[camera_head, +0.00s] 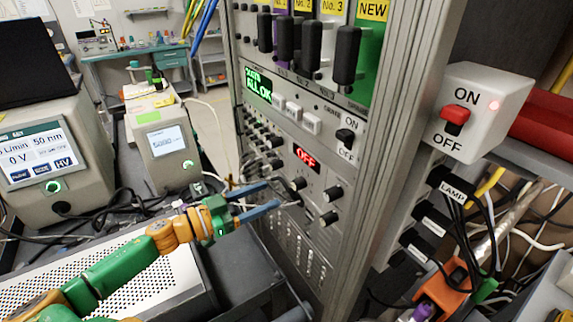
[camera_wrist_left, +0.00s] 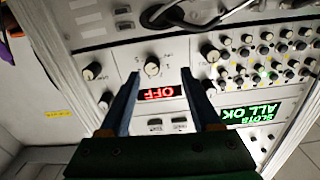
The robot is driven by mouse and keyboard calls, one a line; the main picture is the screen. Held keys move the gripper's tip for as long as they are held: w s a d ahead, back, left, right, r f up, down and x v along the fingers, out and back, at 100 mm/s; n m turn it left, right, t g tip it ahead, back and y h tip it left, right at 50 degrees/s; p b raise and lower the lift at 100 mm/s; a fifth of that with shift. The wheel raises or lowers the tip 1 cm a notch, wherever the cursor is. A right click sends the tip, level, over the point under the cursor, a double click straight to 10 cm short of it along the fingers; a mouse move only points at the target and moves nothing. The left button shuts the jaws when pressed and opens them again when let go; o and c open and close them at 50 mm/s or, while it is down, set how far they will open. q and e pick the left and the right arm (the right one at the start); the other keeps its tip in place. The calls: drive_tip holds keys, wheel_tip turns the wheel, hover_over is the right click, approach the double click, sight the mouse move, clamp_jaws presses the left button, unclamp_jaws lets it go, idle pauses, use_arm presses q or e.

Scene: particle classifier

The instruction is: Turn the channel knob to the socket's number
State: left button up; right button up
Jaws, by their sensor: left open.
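My left gripper (camera_head: 275,194) reaches in from the left to the lower rack panel, its two blue fingers apart. In the left wrist view, which shows the panel upside down, the open fingers (camera_wrist_left: 160,74) frame a small dark knob (camera_wrist_left: 152,66) with a white mark. I cannot tell whether a finger touches it. The red OFF display (camera_head: 306,155) is on the same panel; it also shows in the wrist view (camera_wrist_left: 160,92). Other black knobs (camera_head: 333,193) sit to the right. I cannot tell for sure which knob is the channel knob, and the socket's number is not readable. My right gripper is not in view.
A green display reading ALL OK (camera_head: 259,85) and several black handles (camera_head: 347,55) are above. A cluster of small knobs and cables (camera_head: 255,145) is close to the fingers. A lamp switch box (camera_head: 487,110) hangs at the right. A perforated metal box (camera_head: 150,270) lies under my left arm.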

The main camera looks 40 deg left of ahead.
sight(294, 187)
use_arm(q)
drive_tip(key=d, duration=0.1)
drive_tip(key=w+d+r, duration=0.1)
drive_tip(key=w+d, duration=0.1)
drive_tip(key=shift+w+d+r, duration=0.15)
drive_tip(key=shift+d+r, duration=0.15)
drive_tip(key=w, duration=0.1)
drive_tip(key=w+f, duration=0.1)
drive_tip(key=w, duration=0.1)
drive_tip(key=shift+s+d+r, duration=0.2)
drive_tip(key=shift+d+r, duration=0.05)
drive_tip(key=shift+c, duration=0.4)
drive_tip(key=shift+a+f, duration=0.1)
clamp_jaws()
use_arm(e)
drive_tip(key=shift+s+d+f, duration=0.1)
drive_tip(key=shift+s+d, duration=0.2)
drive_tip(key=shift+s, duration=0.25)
